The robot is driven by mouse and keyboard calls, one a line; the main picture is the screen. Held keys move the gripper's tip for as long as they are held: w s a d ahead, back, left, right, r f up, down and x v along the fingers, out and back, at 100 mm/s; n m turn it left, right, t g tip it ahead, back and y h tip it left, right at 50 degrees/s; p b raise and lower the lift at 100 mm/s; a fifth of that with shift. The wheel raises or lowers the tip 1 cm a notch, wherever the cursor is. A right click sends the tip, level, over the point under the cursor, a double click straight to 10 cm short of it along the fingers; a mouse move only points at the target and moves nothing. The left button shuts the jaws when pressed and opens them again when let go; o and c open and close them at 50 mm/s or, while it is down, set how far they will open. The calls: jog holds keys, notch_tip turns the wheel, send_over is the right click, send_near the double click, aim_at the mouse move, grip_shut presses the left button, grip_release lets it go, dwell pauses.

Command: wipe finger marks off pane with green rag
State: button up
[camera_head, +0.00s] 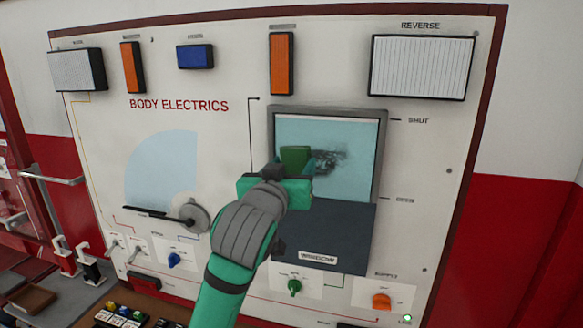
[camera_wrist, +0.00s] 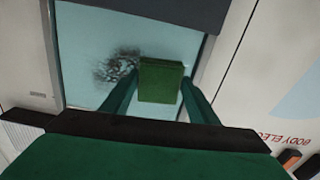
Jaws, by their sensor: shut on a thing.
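The pane (camera_head: 350,127) is a pale blue window in a grey frame on the upright board, and it shows in the wrist view (camera_wrist: 82,38). Dark finger marks (camera_head: 330,161) smudge its middle; they also show in the wrist view (camera_wrist: 118,66). My gripper (camera_head: 297,166) is in front of the pane, shut on the green rag (camera_head: 294,157). The rag looks like a small square block between the fingers in the wrist view (camera_wrist: 161,81). It is just beside the marks, to their left in the head view. I cannot tell whether it touches the pane.
A dark panel (camera_head: 335,232) covers the space below the pane. A wiper arm (camera_head: 150,212) with a round hub is to the left. A green knob (camera_head: 294,287) and an orange knob (camera_head: 381,301) stick out below. Lamps line the board's top.

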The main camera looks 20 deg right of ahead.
aim_at(349, 165)
jog(key=shift+s+d, duration=0.55)
jog(key=shift+d, duration=0.35)
jog(key=shift+s+d, duration=0.5)
jog(key=shift+d, duration=0.35)
jog(key=shift+s, duration=0.1)
jog(key=shift+s+d, duration=0.65)
jog(key=shift+d, duration=0.15)
jog(key=shift+s+d, duration=0.6)
jog(key=shift+d, duration=0.2)
jog(key=shift+s+d, duration=0.5)
jog(key=shift+d, duration=0.35)
jog(key=shift+s+d, duration=0.45)
jog(key=shift+d, duration=0.35)
jog(key=shift+w, duration=0.1)
jog(key=shift+a, duration=0.1)
